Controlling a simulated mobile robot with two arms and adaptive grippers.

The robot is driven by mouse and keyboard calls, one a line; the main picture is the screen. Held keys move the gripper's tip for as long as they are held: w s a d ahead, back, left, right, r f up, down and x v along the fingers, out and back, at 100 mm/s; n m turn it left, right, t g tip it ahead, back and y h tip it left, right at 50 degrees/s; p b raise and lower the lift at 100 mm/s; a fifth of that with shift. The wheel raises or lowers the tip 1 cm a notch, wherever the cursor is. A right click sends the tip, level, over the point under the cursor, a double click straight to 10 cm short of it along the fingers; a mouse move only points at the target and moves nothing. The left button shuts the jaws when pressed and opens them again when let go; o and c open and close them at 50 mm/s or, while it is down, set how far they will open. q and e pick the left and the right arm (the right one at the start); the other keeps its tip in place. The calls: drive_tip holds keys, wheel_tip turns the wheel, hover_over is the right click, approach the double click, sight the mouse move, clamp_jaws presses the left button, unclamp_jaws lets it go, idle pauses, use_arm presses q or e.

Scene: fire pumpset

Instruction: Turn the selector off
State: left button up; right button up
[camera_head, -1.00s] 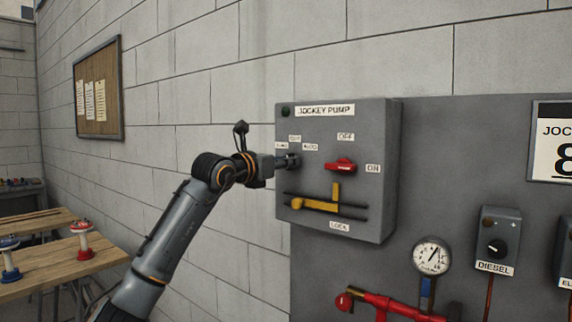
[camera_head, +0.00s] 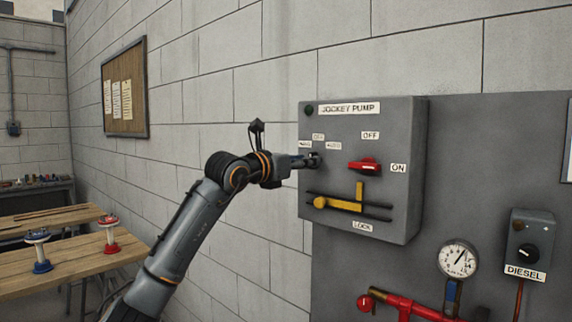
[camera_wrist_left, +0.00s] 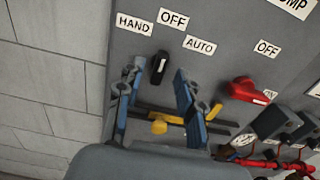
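The selector (camera_wrist_left: 158,68) is a small black knob on the grey jockey pump box (camera_head: 410,200), below HAND, OFF and AUTO labels. In the left wrist view its long axis is roughly in line with the OFF label (camera_wrist_left: 173,19). My left gripper (camera_head: 314,160) is in front of it, and hides it in the head view. In the left wrist view the gripper (camera_wrist_left: 154,82) is open, its blue-grey fingers apart on either side of the knob, with gaps showing. Contact cannot be told. My right gripper is not in view.
A red switch (camera_head: 364,167) sits right of the selector, and a yellow lock lever (camera_head: 340,204) is below. A pressure gauge (camera_head: 458,259), red pipework (camera_head: 400,304) and a diesel box (camera_head: 529,245) are lower right. A wooden table (camera_head: 80,262) stands left.

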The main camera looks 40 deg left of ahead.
use_arm(q)
drive_tip(key=s, duration=0.9)
drive_tip(key=shift+s+a, duration=0.25)
drive_tip(key=shift+a, duration=0.15)
